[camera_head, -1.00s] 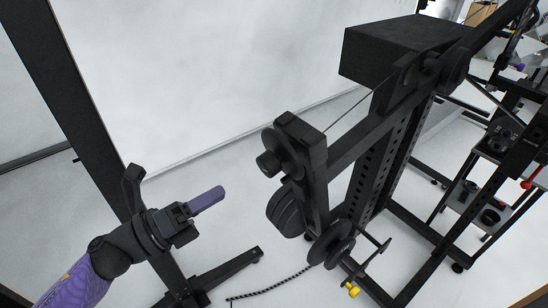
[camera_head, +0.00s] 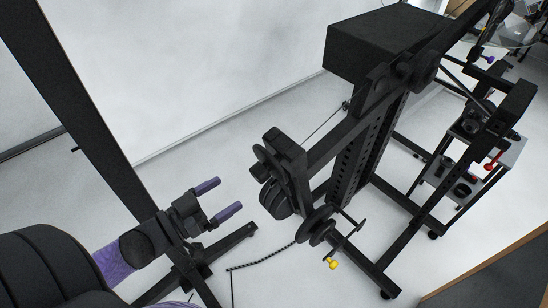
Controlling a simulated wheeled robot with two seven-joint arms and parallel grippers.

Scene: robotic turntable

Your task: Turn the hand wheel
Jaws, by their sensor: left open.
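The black hand wheel (camera_head: 317,225) sits low on the front of a black metal frame. A short bar beside it ends near a yellow knob (camera_head: 332,263). Further black discs (camera_head: 273,197) sit above and left of the wheel on the same frame. My left gripper (camera_head: 223,198) comes in from the left with two purple fingers spread apart and nothing between them. It points right, toward the discs and the wheel, with a clear gap to both. My right gripper is not in view.
A black box (camera_head: 380,40) tops the frame. A black post (camera_head: 80,110) with a floor foot stands left, close behind my left arm. A dark cord (camera_head: 262,263) lies on the white floor. A rack with a red knob (camera_head: 490,166) stands right, and a brown surface (camera_head: 500,275) fills the lower right.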

